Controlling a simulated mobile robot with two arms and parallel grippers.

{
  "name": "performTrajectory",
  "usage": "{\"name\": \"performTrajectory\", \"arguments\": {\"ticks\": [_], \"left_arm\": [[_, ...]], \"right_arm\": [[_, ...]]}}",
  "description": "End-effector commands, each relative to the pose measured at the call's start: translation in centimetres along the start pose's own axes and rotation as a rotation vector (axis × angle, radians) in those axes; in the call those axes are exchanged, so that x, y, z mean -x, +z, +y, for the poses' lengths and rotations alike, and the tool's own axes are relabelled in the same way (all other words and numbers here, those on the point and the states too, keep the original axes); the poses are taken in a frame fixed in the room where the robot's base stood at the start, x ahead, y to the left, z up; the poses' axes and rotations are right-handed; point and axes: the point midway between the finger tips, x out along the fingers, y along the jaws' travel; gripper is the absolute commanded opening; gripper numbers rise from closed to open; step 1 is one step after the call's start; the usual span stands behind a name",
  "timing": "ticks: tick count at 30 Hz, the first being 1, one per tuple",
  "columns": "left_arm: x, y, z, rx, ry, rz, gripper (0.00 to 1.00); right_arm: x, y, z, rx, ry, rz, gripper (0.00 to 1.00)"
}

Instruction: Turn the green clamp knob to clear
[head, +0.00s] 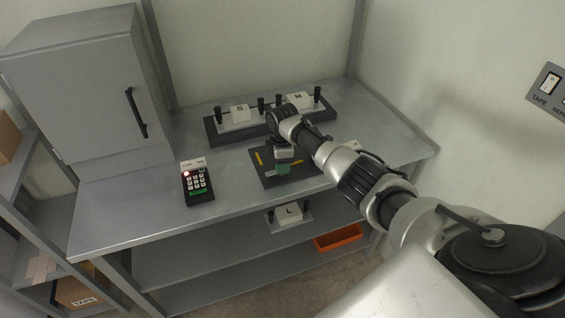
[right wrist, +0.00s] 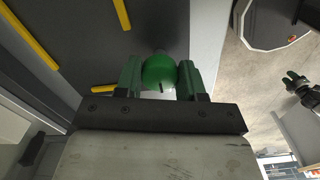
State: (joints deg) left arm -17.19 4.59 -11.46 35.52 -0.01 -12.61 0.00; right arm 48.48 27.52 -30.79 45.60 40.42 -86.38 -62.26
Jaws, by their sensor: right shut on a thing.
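The green clamp knob (right wrist: 160,72) is round with a short dark line on its face. It sits between the two green fingers of my right gripper (right wrist: 158,76), which is shut on it. In the head view my right gripper (head: 282,165) is over the dark plate (head: 262,174) with yellow strips. There the green of the fingers and of the knob cannot be told apart. A small dark gripper with green fingers (right wrist: 297,82), apparently my left, shows at the right of the right wrist view. Its opening is too small to judge.
A keypad box (head: 197,183) with a red light stands left of the plate. Behind is a dark rack (head: 213,132) with blocks marked S (head: 239,113) and M (head: 299,100). A grey cabinet (head: 85,85) stands at the left. Block L (head: 289,213) and an orange tray (head: 338,239) are below.

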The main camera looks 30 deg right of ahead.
Motion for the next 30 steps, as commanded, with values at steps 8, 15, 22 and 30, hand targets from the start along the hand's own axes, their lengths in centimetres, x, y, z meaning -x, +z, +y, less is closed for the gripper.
{"name": "performTrajectory", "arguments": {"ticks": [8,15,22,30], "left_arm": [[0.0,0.0,0.0,0.0,0.0,0.0,0.43],[0.0,0.0,0.0,0.0,0.0,0.0,0.43],[0.0,0.0,0.0,0.0,0.0,0.0,0.43],[-0.5,0.0,0.0,0.0,0.0,0.001,0.43]], "right_arm": [[0.2,-0.1,0.1,0.002,0.004,0.002,0.48],[0.1,0.0,0.1,0.001,0.002,0.0,0.65],[0.7,0.0,0.1,0.001,0.003,0.001,0.65],[5.5,0.0,0.1,0.002,0.007,0.001,0.65]]}}
